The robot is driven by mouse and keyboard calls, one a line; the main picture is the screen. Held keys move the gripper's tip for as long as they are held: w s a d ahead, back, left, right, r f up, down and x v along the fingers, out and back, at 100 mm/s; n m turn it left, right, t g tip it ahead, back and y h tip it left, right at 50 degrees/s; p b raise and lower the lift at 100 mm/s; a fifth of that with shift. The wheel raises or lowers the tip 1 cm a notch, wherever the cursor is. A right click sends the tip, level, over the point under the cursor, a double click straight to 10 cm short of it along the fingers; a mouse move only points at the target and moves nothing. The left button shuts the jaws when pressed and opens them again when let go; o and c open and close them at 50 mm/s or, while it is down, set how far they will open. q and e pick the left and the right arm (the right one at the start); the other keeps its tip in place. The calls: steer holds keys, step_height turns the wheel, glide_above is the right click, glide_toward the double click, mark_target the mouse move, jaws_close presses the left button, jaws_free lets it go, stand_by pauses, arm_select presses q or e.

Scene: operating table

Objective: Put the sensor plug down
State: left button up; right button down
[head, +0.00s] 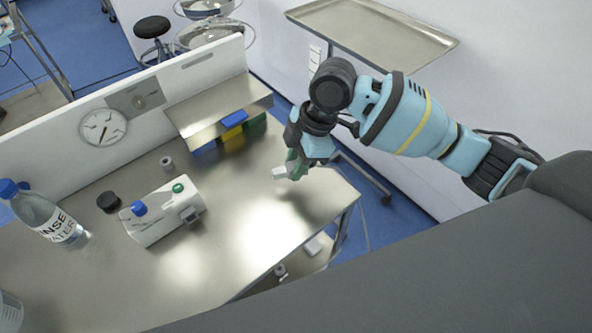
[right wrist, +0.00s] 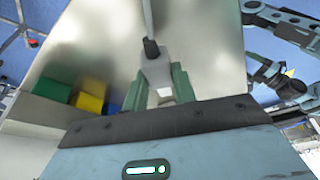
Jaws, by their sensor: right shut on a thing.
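The sensor plug (head: 279,173) is a small pale block at the tips of my right gripper (head: 291,168), above the right part of the steel table. In the right wrist view, the plug (right wrist: 156,70) sits between the green fingers of my right gripper (right wrist: 160,88), with a dark cable end and grey lead running up from it. The gripper is shut on it. I cannot tell how far the plug is above the table. My left gripper does not show in the head view.
A white box (head: 163,212) with blue and green caps stands mid-table, beside a black round cap (head: 108,201) and a water bottle (head: 47,217). Blue, yellow (head: 231,133) and green blocks sit under a raised steel shelf (head: 217,108). The steel table (head: 255,205) is clear near my right gripper.

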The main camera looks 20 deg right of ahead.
mark_target(296, 185)
steer(key=shift+f, duration=1.75)
steer(key=shift+f, duration=0.6)
steer(key=c, duration=1.1)
jaws_free()
steer(key=shift+c, duration=0.2)
steer(key=shift+r, duration=0.15)
